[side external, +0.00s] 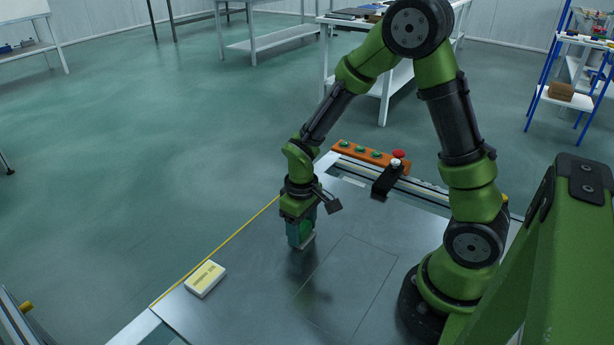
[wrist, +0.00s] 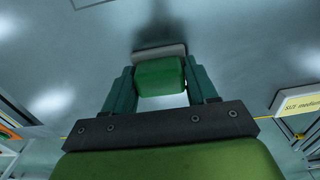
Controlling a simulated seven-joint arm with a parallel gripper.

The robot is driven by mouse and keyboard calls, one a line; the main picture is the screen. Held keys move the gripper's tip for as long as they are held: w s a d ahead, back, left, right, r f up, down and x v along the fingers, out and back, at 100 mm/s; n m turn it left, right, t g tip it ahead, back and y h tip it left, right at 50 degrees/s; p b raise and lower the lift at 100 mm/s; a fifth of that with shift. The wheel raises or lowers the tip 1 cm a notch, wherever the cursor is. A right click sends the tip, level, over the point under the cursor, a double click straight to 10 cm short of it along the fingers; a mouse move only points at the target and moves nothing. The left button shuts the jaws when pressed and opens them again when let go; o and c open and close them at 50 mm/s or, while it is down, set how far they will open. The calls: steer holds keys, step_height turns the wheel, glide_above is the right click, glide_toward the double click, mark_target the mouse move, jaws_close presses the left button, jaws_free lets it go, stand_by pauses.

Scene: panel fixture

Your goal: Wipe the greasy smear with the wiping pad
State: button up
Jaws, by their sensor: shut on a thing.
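My gripper (side external: 300,226) is pointed down over the grey metal panel (side external: 245,270) in the side view. It is shut on the wiping pad (wrist: 160,72), a green block with a grey underside, held between both fingers in the wrist view. The pad's lower edge also shows in the side view (side external: 303,243), at or just above the panel; contact cannot be told. A dark patch lies on the panel past the pad in the wrist view. I cannot tell whether it is the greasy smear, a shadow or a reflection.
A white box with a yellow label (side external: 205,278) lies on the panel to the left, and on the right in the wrist view (wrist: 298,101). An orange button bar (side external: 365,154) and a red button (side external: 398,154) stand along the back edge. The panel's middle is clear.

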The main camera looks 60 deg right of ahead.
steer(key=shift+d, duration=0.4)
steer(key=shift+a+r, duration=0.1)
steer(key=shift+r, duration=3.95)
